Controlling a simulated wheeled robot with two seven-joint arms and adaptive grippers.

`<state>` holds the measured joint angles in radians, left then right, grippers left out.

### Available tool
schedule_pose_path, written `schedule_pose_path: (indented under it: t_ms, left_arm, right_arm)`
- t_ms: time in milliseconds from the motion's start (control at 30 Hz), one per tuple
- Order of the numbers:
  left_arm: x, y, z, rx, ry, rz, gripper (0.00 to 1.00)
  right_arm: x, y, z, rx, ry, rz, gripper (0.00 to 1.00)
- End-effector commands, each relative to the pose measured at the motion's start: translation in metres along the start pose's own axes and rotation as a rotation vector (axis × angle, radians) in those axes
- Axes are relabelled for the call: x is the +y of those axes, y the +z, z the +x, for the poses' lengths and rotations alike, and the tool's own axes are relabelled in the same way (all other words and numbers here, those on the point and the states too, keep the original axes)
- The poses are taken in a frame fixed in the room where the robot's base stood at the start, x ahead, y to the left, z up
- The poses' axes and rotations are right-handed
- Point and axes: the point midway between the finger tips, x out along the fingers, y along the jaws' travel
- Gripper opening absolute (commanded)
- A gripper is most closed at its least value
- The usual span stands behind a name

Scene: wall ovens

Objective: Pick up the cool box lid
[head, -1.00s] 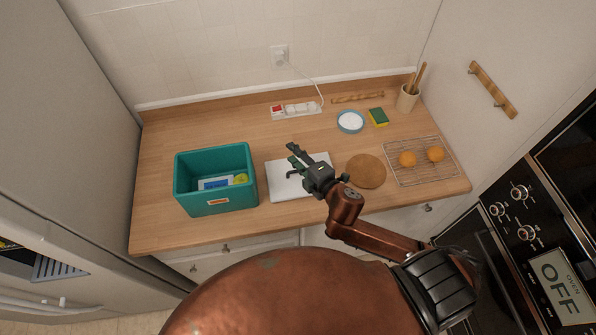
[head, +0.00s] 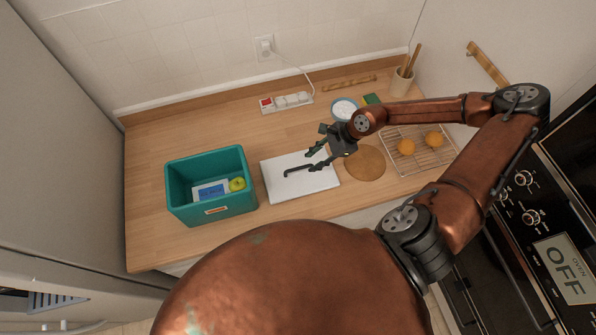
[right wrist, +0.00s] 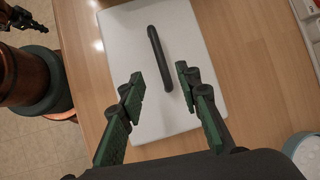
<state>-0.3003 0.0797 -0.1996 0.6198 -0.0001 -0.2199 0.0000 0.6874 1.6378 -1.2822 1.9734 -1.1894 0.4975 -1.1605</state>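The cool box lid (head: 282,188) is a flat white panel with a dark bar handle (head: 298,171) on top, lying on the wooden counter right of the teal cool box (head: 213,208). In the right wrist view the lid (right wrist: 188,45) fills the middle, its dark handle (right wrist: 158,58) upright in the picture. My right gripper (head: 312,160) is open and empty, above the lid's right part. In the right wrist view its fingers (right wrist: 158,84) are spread, with the handle's near end between and beyond the tips.
The open cool box holds a blue-and-white pack (head: 211,191) and a yellow-green fruit (head: 237,184). A round brown board (head: 366,165) and a wire rack (head: 436,158) with two oranges stand right of the lid.

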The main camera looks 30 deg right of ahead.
Motion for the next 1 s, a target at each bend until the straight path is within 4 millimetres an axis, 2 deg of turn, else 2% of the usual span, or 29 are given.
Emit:
schedule_pose_path:
  t_ms: [333, 500, 800, 1000]
  left_arm:
    - [-0.001, 0.003, -0.016, -0.005, -0.001, -0.001, 0.0]
    - [-0.001, 0.001, -0.019, -0.003, -0.001, -0.001, 0.0]
    - [-0.002, -0.005, -0.018, 0.005, -0.001, 0.001, 0.0]
    - [-0.001, -0.005, -0.018, 0.005, -0.001, 0.001, 0.0]
  right_arm:
    - [-0.003, 0.012, 0.038, -0.006, 0.0, -0.001, 0.31]
    - [-0.003, 0.01, 0.059, -0.006, -0.001, 0.004, 0.31]
    - [-0.003, 0.009, 0.063, -0.006, -0.003, 0.005, 0.3]
    - [-0.003, 0.009, 0.062, -0.006, -0.002, 0.006, 0.17]
